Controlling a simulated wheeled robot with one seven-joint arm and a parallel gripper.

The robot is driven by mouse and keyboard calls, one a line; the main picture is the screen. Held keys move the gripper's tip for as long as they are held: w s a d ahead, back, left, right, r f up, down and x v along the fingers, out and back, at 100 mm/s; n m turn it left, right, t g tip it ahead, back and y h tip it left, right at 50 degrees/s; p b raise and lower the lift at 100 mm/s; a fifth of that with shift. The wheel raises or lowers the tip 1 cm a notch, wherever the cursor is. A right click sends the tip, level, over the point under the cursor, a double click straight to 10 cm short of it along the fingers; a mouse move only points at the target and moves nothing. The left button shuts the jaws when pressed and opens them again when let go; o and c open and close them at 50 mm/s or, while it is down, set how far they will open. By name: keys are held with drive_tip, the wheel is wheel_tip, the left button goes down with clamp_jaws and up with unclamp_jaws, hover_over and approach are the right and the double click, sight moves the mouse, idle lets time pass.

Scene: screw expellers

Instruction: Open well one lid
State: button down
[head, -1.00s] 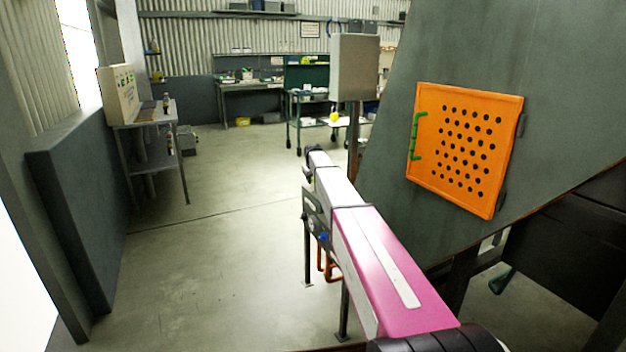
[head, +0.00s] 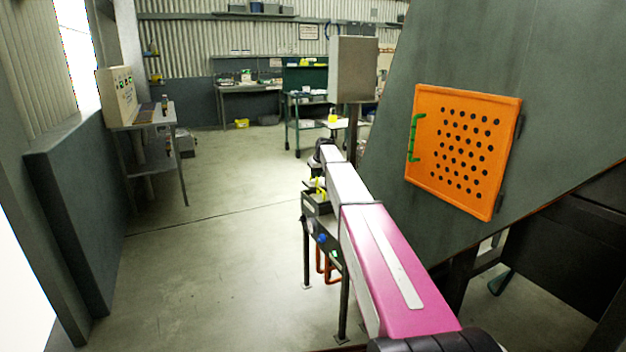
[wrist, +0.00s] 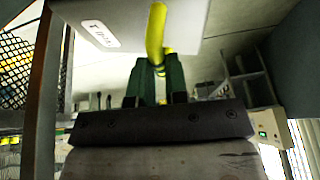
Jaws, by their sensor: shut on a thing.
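In the wrist view my gripper (wrist: 159,75) has green fingers closed on a yellow bar handle (wrist: 156,28). The handle stands against a pale grey panel (wrist: 200,18), which looks like the lid and carries a small white label too blurred to read. In the head view a dark open-topped box (head: 317,207) with something yellow in it shows beside my arm, on a stand left of the big machine. My gripper itself is hidden behind my arm there. How far the lid is tilted cannot be told.
An orange perforated hatch (head: 463,150) with a green handle is on the sloped grey machine wall (head: 560,60) at right. A grey box (head: 354,70) stands on a post ahead. A control box (head: 117,95) sits on a side table at left. The floor (head: 210,260) between is clear.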

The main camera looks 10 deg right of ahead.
drive_tip(key=w+d+r+m+g+y, duration=0.1)
drive_tip(key=w+d+r+y, duration=0.1)
drive_tip(key=d+y, duration=0.3)
drive_tip(key=d+r, duration=0.1)
drive_tip(key=d, duration=0.2)
drive_tip(key=shift+w+d+r+g+y, duration=0.2)
drive_tip(key=shift+w+r+g+y, duration=0.1)
drive_tip(key=shift+r+y, duration=0.1)
drive_tip(key=shift+f, duration=0.1)
drive_tip(key=c, duration=1.1)
unclamp_jaws()
